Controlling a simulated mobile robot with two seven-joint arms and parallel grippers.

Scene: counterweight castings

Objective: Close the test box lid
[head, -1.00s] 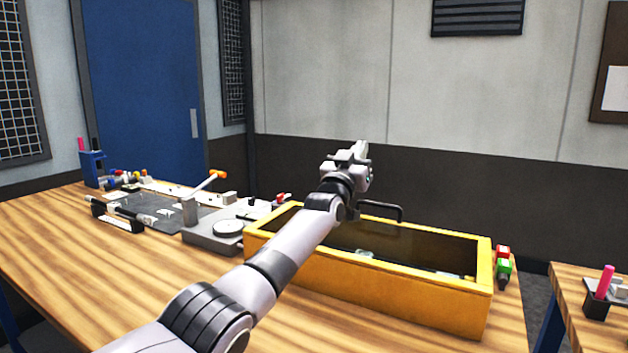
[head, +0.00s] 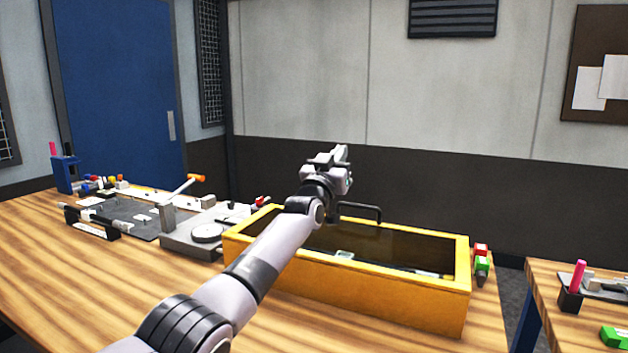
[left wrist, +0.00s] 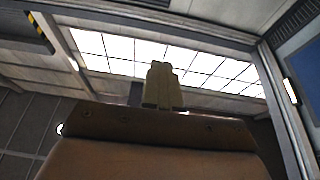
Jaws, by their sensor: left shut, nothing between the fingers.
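The test box is a long yellow open-topped case (head: 375,292) on the wooden bench. Its inside is dark, with a few small pale items at the bottom. A black bar handle (head: 362,209) stands up at its back rim. I cannot make out the lid panel clearly. My left gripper (head: 342,153) is shut and empty, raised above the back of the box, left of the handle and apart from it in the picture. My forearm crosses the left part of the box. In the left wrist view the closed fingers (left wrist: 163,86) point up against ceiling lights. My right gripper is out of view.
A grey device with an orange-tipped lever (head: 196,178) stands left of the box. Red and green blocks (head: 481,258) lie at its right end. A second bench (head: 540,285) with a pink marker is at the right. The bench front left is clear.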

